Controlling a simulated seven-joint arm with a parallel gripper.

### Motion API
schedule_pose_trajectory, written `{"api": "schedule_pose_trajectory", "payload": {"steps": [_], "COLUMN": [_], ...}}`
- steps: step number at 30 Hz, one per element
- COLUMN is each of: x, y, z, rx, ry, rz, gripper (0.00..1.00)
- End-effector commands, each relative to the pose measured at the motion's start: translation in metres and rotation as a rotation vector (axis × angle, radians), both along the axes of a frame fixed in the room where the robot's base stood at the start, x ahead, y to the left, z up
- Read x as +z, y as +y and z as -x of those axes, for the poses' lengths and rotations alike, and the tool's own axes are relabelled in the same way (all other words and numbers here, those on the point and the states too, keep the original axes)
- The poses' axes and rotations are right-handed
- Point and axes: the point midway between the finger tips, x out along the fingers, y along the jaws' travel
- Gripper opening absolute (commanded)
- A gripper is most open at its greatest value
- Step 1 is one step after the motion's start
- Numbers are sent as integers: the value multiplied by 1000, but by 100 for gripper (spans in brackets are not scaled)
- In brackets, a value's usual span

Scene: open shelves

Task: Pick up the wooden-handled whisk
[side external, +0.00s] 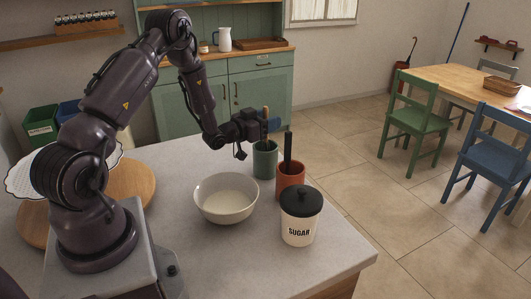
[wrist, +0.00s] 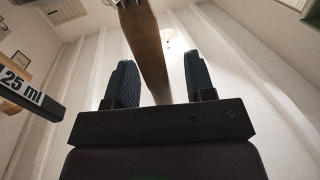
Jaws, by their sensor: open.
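A wooden handle (wrist: 145,50), which looks like the whisk's, runs between my open fingers in the wrist view. Gaps show on both sides, so the fingers do not appear to touch it. In the side view the wooden handle (side external: 266,114) stands upright out of the green crock (side external: 265,160). My gripper (side external: 266,125) is level with it, above the crock's rim. The lower part of the utensil is hidden inside the crock.
A red crock (side external: 290,181) with a black handle (side external: 288,148) stands close by. A black handle marked "25 ml" (wrist: 28,95) is left of my fingers in the wrist view. A white bowl (side external: 226,207) and sugar jar (side external: 299,228) stand nearer the camera.

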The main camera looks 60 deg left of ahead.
Motion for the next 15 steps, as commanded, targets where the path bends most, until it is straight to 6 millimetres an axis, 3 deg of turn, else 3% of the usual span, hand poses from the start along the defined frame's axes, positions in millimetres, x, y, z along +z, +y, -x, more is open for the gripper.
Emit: {"api": "schedule_pose_trajectory", "payload": {"steps": [3, 10, 15], "x": [0, 0, 0], "y": [1, 2, 2], "z": [-9, -10, -10], "rx": [-1, 0, 0], "ry": [1, 1, 1], "rz": [1, 1, 1], "gripper": [49, 49, 10]}}
